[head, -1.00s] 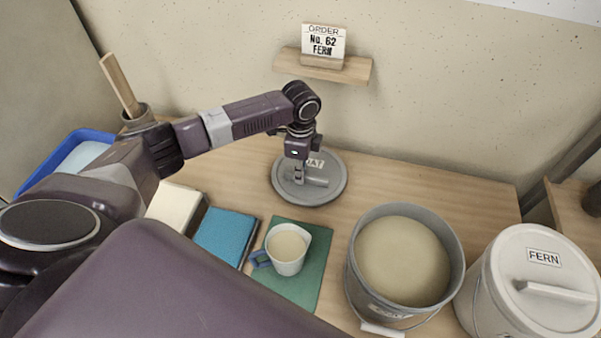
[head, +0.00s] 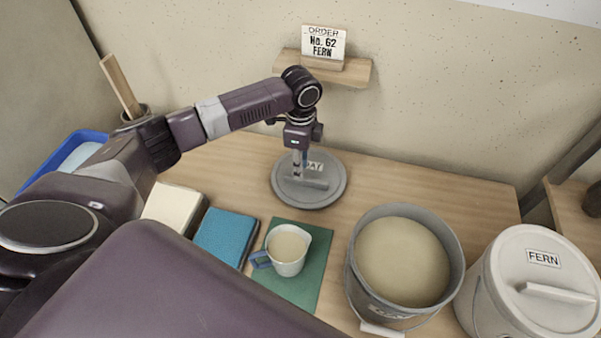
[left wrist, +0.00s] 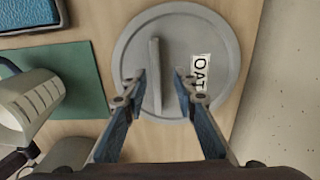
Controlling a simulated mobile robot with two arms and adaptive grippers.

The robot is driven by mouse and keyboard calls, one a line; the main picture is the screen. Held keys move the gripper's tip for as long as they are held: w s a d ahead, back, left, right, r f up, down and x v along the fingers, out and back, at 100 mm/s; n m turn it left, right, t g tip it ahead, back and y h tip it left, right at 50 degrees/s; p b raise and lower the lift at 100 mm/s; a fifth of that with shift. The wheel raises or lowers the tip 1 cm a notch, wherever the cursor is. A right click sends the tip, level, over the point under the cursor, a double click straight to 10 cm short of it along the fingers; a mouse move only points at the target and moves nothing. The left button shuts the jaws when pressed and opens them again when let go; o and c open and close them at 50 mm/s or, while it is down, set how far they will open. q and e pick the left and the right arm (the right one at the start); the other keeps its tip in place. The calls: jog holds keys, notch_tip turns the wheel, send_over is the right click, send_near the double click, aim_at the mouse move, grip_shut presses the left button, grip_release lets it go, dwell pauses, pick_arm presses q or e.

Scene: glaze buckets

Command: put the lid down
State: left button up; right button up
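The grey round lid (head: 288,197) labelled OAT lies flat on the table behind the open bucket. It also shows in the left wrist view (left wrist: 210,40), its bar handle (left wrist: 155,75) upright in the picture. My left gripper (head: 300,170) points down over the lid. In the left wrist view my left gripper (left wrist: 160,76) has its fingers spread on either side of the handle, with a gap wider on the right; it holds nothing. The open grey bucket (head: 357,285) is full of pale glaze. My right gripper is not in view.
A white bucket with a FERN lid (head: 540,260) stands at the right. A cup (head: 288,262) of pale glaze stands on a green mat (head: 310,293). A blue block (head: 226,235) and a cream block (head: 172,207) lie left. An order card (head: 323,42) reads FERN.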

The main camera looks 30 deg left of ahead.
pick_arm(q)
notch_tip(320, 180, up, 8)
dwell(0.6)
